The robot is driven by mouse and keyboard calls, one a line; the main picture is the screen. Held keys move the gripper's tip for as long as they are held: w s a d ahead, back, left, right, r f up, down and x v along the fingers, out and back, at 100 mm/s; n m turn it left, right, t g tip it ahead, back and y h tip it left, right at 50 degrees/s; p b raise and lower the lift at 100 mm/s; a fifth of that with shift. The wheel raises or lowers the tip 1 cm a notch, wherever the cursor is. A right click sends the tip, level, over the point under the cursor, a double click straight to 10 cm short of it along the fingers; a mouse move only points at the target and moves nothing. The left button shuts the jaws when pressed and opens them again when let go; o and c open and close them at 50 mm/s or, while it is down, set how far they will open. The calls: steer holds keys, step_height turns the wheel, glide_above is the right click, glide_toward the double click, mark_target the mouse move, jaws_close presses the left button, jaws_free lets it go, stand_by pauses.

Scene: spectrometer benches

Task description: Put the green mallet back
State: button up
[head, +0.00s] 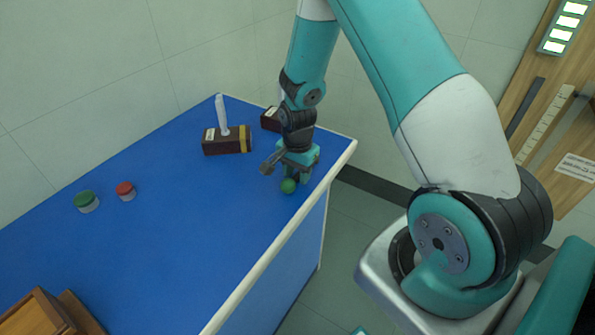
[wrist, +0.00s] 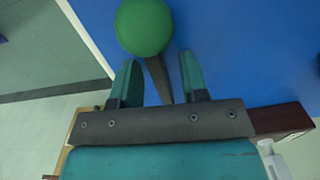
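The green mallet has a round green head (head: 289,186) and lies on the blue bench near its right edge. In the wrist view, its green head (wrist: 143,27) is just beyond my fingertips, and its dark handle (wrist: 158,80) runs back between the fingers. My gripper (head: 293,176) is low over the bench at the mallet. The wrist view shows my gripper (wrist: 159,66) open, with a finger on each side of the handle and gaps between. The handle's far end is hidden behind the gripper body.
A dark brown block (head: 225,146) with an upright white handle stands left of my gripper. A second brown block (head: 270,121) is partly hidden behind my arm. Green-lidded (head: 87,201) and red-lidded (head: 125,191) jars stand left. A wooden box (head: 38,318) sits front left. The bench middle is clear.

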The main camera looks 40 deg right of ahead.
mark_target(297, 174)
step_height(297, 174, up, 12)
steer(key=b, duration=0.1)
steer(key=s+a+r+n+y, duration=0.2)
steer(key=s+a+r+n, duration=0.5)
steer(key=a, duration=0.4)
steer(key=s+a+r+n+y, duration=0.1)
steer(key=s+a+r+n, duration=0.3)
steer(key=s+n, duration=0.3)
steer(key=s+a+r+n+y, duration=0.1)
steer(key=s+a+r+n, duration=0.3)
steer(key=s+n, duration=0.3)
steer(key=shift+s+a, duration=0.35)
steer(key=shift+a, duration=0.55)
